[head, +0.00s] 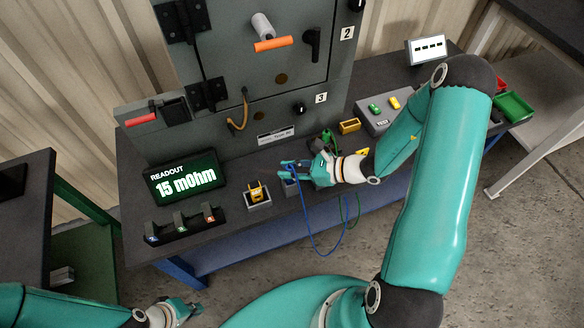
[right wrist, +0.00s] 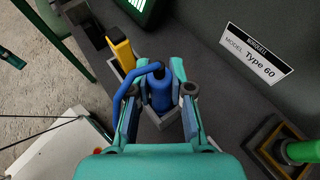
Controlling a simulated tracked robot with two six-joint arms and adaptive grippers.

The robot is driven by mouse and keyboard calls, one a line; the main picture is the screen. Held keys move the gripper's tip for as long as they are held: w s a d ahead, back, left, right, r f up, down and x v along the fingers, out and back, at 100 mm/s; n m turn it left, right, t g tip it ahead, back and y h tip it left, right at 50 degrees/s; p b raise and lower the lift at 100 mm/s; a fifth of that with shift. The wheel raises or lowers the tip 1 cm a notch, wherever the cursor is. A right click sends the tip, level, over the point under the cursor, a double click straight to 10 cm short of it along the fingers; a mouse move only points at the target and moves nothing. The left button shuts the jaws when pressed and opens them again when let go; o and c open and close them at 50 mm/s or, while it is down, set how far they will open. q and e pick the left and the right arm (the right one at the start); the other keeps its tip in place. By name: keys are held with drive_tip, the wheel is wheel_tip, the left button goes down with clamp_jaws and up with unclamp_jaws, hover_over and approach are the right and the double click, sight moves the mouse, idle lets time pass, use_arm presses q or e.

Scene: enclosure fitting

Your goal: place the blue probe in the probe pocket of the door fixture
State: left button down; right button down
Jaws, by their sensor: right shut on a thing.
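The blue probe (right wrist: 160,95) is between the fingers of my right gripper (right wrist: 160,88), which is shut on it. A blue cable loops from it and hangs over the bench front in the head view. A grey open-topped pocket (right wrist: 158,137) shows around and below the probe; I cannot tell how deep the probe sits in it. In the head view my right gripper (head: 295,171) is over this pocket (head: 289,187), partly hiding it. My left gripper (head: 186,309) is low at the left, away from the bench; its opening is unclear.
A yellow item (head: 256,191) stands in a grey pocket just left. A readout (head: 183,178) shows 15 mOhm. A green probe (right wrist: 303,150) stands in a holder to the right. The grey cabinet (head: 240,80) rises behind. A test box (head: 385,113) and green bin (head: 513,107) are further right.

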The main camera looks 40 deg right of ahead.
drive_tip(key=c, duration=1)
unclamp_jaws()
drive_tip(key=shift+c, duration=0.2)
drive_tip(key=shift+r, duration=0.1)
